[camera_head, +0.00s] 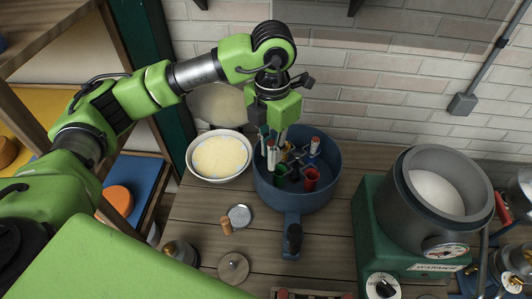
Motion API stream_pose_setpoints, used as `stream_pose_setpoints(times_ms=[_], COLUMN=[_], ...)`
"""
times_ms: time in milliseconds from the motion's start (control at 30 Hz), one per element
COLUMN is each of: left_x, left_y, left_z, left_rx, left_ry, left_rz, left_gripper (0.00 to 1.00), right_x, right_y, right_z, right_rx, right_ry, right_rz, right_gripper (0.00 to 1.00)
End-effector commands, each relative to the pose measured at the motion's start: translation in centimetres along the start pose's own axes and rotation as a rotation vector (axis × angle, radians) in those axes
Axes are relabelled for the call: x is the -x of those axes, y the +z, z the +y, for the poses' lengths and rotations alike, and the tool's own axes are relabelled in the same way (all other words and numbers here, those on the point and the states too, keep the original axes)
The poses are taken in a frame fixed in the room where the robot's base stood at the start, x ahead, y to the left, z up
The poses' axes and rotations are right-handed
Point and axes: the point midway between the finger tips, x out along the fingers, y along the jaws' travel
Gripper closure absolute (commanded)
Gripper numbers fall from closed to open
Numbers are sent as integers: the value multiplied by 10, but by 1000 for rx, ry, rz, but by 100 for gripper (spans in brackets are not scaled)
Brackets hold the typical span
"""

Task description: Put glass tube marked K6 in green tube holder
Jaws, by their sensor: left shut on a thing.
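My left gripper (281,130) reaches down over the blue pan (333,185) and is shut on a slim pale glass tube, largely hidden by the fingers. Any mark on it is too small to read. In the pan stand a green tube holder (281,170) and, to its right, a red tube holder (311,179). The gripper is above and close to the green holder; I cannot tell whether the tube is inside it. My right gripper is out of view.
A white bowl of pale yellow contents (220,157) stands left of the pan. The pan's handle (291,238) points forward. A green warmer with a grey pot (435,190) stands at right. A cork (226,228) and small round lids lie in front. A brick wall is behind.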

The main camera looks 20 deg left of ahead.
Motion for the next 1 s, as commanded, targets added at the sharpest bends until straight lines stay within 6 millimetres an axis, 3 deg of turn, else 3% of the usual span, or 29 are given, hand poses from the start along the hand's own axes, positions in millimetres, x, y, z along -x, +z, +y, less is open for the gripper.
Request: stream_pose_setpoints(times_ms=[300, 500, 700, 1000], left_x=[9, 12, 12, 0], left_y=[22, 32, 36, 36], left_z=[2, 4, 4, 4], left_rx=[630, 939, 1085, 1106], left_ry=[4, 8, 10, 10], left_rz=[4, 5, 5, 6], left_gripper=[100, 100, 100, 100], right_x=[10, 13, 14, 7], right_y=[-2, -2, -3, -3], right_z=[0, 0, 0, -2], right_rx=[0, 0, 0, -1], right_ry=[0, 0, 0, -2], right_rz=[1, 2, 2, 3], right_gripper=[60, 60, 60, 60])
